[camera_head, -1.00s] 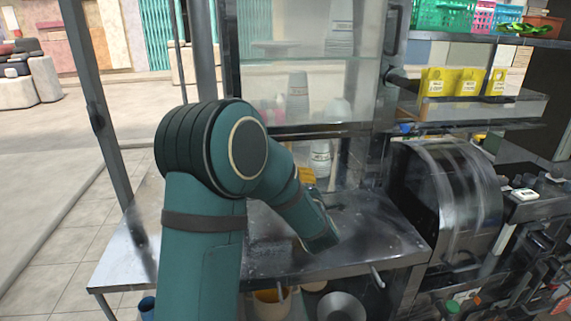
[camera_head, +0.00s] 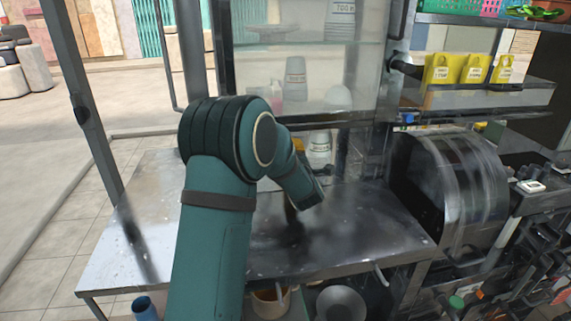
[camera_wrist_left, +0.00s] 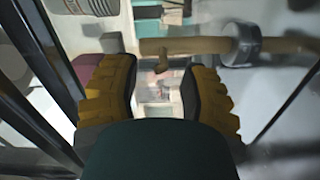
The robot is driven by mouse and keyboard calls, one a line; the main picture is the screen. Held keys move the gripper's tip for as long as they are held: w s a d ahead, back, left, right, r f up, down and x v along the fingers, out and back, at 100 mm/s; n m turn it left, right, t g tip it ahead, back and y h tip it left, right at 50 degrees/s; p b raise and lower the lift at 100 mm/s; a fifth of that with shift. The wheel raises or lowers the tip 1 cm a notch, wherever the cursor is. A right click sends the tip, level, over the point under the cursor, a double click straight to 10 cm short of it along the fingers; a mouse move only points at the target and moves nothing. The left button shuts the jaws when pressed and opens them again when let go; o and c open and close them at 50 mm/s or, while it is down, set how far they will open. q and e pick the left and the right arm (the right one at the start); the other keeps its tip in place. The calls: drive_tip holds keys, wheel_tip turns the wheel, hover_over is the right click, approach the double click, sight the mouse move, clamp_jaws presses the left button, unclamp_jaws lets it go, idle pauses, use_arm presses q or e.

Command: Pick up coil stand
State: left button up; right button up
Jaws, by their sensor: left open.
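I cannot identify the coil stand with certainty in either view. In the left wrist view, my left gripper (camera_wrist_left: 165,92) is open, its two yellow ribbed fingers apart with nothing held between them. Beyond the fingertips, a brown wood-like bar (camera_wrist_left: 200,46) runs across the picture, with a short peg hanging down and a grey collar (camera_wrist_left: 240,46) around it. I cannot tell whether this belongs to the coil stand. In the head view, my left arm reaches over the metal counter (camera_head: 345,235), and the gripper is mostly hidden behind the arm. My right gripper is not in view.
A glass cabinet (camera_head: 305,75) with stacked cups stands behind the counter. A dark curved machine (camera_head: 455,190) stands at the right, below a shelf with yellow tags (camera_head: 473,69). A slanted metal post (camera_head: 85,120) rises at the left. The counter's left part is bare.

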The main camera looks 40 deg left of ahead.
use_arm(q)
drive_tip(key=x, duration=0.4)
drive_tip(key=shift+a+f, duration=0.2)
drive_tip(key=shift+a, duration=0.2)
drive_tip(key=shift+w+a, duration=0.35)
clamp_jaws()
drive_tip(key=shift+r, duration=0.15)
